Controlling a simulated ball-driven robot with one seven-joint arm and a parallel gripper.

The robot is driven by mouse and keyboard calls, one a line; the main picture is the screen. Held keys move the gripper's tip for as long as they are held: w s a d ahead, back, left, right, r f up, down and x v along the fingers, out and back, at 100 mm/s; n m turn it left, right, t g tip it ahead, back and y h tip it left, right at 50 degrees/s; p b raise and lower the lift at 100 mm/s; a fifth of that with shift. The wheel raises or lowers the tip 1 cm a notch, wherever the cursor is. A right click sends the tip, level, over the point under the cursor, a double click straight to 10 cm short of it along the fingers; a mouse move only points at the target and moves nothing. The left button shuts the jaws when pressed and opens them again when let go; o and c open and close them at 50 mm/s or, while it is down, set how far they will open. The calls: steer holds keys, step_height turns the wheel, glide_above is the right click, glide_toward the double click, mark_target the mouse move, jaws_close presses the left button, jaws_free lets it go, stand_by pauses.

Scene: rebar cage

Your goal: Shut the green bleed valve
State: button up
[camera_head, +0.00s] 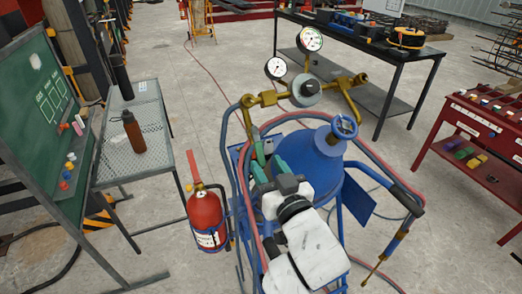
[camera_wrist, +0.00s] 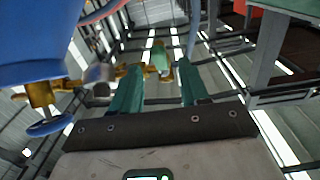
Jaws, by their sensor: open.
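The green bleed valve (camera_wrist: 161,60) shows in the wrist view as a small green handle on brass fittings. It sits between and slightly beyond my fingertips, and I cannot tell whether either finger touches it. In the head view a green part, likely the same valve (camera_head: 259,152), shows below the left end of the brass manifold (camera_head: 262,100). My gripper (camera_wrist: 158,80) is open, with one teal finger on each side of the valve. In the head view my gripper (camera_head: 268,166) is beside the blue cylinder (camera_head: 315,158), and the wrist hides part of the cart.
Two gauges (camera_head: 311,39) stand above the manifold. Red and blue hoses loop around the blue cart frame (camera_head: 240,165). A red fire extinguisher (camera_head: 205,214) stands left of the cart. A mesh table (camera_head: 160,115) is at left, and a red workbench (camera_head: 485,180) is at right.

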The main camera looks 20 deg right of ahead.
mark_target(261, 156)
steer(key=shift+w+p, duration=0.45)
steer(key=shift+w, duration=2.15)
steer(key=shift+c, duration=0.3)
jaws_close()
